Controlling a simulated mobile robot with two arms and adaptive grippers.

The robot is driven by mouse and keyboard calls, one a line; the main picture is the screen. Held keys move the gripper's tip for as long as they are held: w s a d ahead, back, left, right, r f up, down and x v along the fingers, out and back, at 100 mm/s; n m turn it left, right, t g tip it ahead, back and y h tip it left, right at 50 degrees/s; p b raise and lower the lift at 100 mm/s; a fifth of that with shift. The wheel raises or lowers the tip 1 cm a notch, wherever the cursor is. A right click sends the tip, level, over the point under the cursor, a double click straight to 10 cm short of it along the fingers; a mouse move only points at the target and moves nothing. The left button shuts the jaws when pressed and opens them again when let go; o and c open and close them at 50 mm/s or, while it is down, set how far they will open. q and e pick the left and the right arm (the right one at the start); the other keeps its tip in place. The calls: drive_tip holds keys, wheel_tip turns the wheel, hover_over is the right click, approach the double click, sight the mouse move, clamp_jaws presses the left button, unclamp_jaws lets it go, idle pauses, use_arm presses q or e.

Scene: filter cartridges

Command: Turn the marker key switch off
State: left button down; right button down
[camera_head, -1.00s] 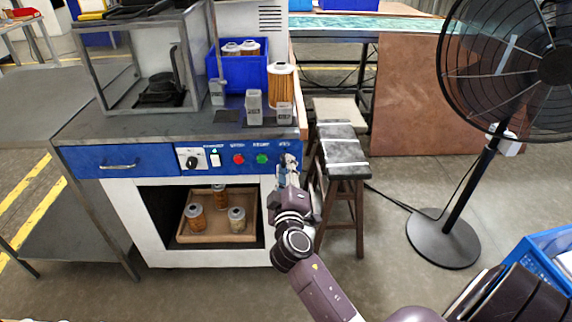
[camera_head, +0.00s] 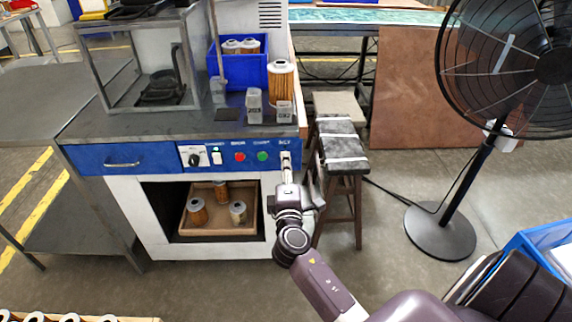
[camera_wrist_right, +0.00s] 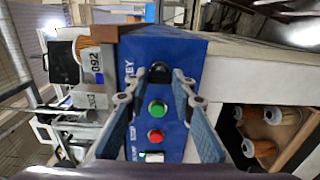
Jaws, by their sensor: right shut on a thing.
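The marker key switch (camera_wrist_right: 159,71) is a small black part on the blue control panel (camera_wrist_right: 160,45), under lettering ending in "EY" in the right wrist view. In the head view it is at the panel's right end, mostly covered by my gripper. My right gripper (camera_head: 287,162) reaches up to it from below. In the right wrist view its two fingers (camera_wrist_right: 158,78) lie on either side of the switch, shut on it. The switch's turned position cannot be told. My left gripper is in neither view.
On the same panel are a green button (camera_head: 263,156), a red button (camera_head: 239,157), a white rocker switch (camera_head: 216,158) and a black knob (camera_head: 193,159). Filter cartridges stand in a wooden tray (camera_head: 219,231) below. A stool (camera_head: 341,150) stands close right of my wrist.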

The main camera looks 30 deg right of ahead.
idle(0.4)
drive_tip(key=c, duration=1.6)
unclamp_jaws()
drive_tip(key=v, duration=1.2)
drive_tip(key=shift+s, duration=0.1)
